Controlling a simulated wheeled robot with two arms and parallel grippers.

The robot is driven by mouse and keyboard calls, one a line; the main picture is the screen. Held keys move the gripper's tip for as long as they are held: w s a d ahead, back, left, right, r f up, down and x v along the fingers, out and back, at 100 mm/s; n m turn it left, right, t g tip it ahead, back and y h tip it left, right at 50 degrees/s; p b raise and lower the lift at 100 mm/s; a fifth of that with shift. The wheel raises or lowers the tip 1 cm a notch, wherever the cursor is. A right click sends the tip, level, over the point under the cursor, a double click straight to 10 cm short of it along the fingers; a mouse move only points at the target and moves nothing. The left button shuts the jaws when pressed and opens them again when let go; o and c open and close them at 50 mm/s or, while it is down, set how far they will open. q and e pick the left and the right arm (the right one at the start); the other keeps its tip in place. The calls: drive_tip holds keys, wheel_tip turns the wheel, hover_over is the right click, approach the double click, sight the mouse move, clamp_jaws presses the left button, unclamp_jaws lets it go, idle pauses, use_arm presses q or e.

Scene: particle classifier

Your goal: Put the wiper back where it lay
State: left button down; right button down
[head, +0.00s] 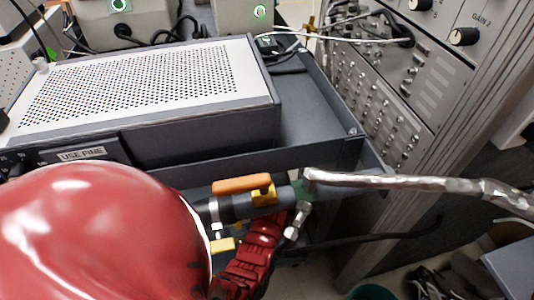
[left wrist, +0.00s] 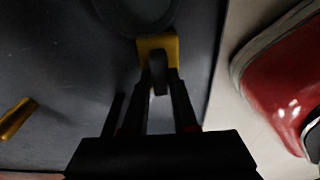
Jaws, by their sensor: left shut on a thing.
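In the left wrist view, my left gripper (left wrist: 158,80) is shut on a small dark piece in front of a yellow block (left wrist: 145,45). The block may be part of the wiper, but the whole shape does not show. In the head view the left gripper cannot be made out, and the large red rounded shell at lower left covers much of the near area. No wiper shows clearly there. My right gripper is in neither view.
An orange-handled fitting (head: 243,184) and a silver hose (head: 400,182) lie in front of the dark tray (head: 305,110). A perforated grey box (head: 140,85) stands on the tray. A rack panel (head: 400,85) rises at right. Another yellow piece (left wrist: 15,118) shows at left in the wrist view.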

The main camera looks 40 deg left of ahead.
use_arm(q)
drive_tip(key=shift+r, duration=0.1)
drive_tip(key=c, duration=0.7)
unclamp_jaws()
drive_tip(key=shift+r, duration=0.15)
wheel_tip(320, 180, up, 12)
drive_tip(key=w+p, duration=0.1)
drive_tip(key=p, duration=0.2)
drive_tip(key=shift+d+f+p, duration=0.2)
drive_tip(key=shift+d+p, duration=0.1)
drive_tip(key=shift+d, duration=0.15)
